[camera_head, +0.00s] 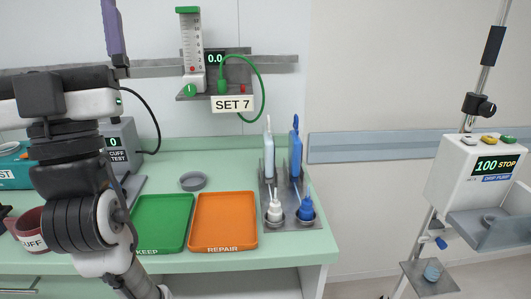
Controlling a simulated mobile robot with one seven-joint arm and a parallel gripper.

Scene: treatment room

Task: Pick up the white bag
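The white bag (268,155) is pale bluish-white and narrow. It stands upright in the left slot of a grey rack (265,199) on the green counter, with a white tip on top. A blue bag (295,153) stands close on its right. My gripper (113,30) is at the upper left, pointing up, well left of the white bag and apart from it. One purple finger shows at the far right end of the gripper's wide body, so it looks open. The other finger is outside the picture, and I see nothing held.
A white-capped bottle (274,210) and a blue bottle (306,210) stand in front of the bags. A green KEEP tray (160,223) and an orange REPAIR tray (222,222) look empty. A gauge with a green hose (192,55) hangs above. A drip pump (476,168) stands right.

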